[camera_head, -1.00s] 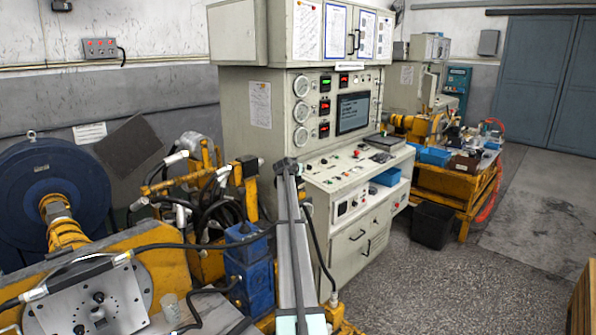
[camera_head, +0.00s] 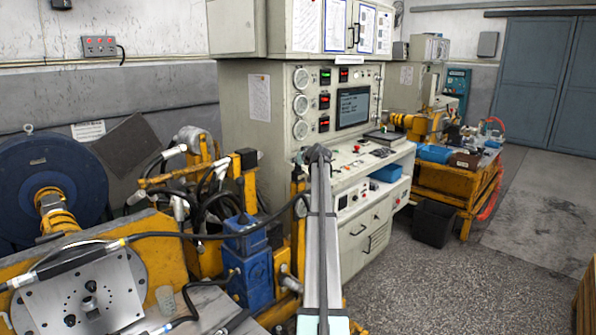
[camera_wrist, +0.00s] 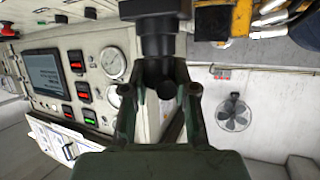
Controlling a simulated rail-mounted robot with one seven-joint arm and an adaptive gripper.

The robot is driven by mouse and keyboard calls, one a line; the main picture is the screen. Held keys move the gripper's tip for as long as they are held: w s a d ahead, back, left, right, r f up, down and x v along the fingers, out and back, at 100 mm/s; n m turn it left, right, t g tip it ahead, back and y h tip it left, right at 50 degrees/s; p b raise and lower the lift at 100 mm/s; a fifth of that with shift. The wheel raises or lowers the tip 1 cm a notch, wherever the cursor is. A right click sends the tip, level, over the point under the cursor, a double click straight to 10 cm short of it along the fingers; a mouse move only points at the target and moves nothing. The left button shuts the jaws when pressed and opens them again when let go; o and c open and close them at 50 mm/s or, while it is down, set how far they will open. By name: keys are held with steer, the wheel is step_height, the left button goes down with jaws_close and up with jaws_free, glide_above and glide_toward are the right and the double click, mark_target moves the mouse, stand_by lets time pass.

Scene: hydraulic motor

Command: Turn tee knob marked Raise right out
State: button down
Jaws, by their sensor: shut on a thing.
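In the wrist view my gripper (camera_wrist: 160,96) has its two fingers on either side of a dark, stepped cylindrical part, which looks like the tee knob (camera_wrist: 158,72). The gripper is shut on it. The part runs up from between the fingers to the top edge, where it is wider. No "Raise" marking is legible on it. In the head view my arm reaches away from the bottom centre toward the console, and its far end hides the gripper and the knob.
The pale control console (camera_head: 260,180) with gauges and a screen (camera_head: 353,108) stands behind my arm. To the left are black hoses (camera_head: 205,195), yellow framing, a blue block (camera_head: 247,270) and a metal plate (camera_head: 85,305).

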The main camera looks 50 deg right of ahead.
steer(key=shift+d+f+n+t+y+b, duration=0.25)
steer(key=shift+n+y+b, duration=0.4)
steer(key=shift+b, duration=0.45)
steer(key=shift+a+r+y, duration=0.15)
steer(key=shift+r+y, duration=0.05)
steer(key=shift+y, duration=0.05)
steer(key=c, duration=0.9)
jaws_free()
steer(key=v, duration=1.2)
steer(key=shift+s+f, duration=0.1)
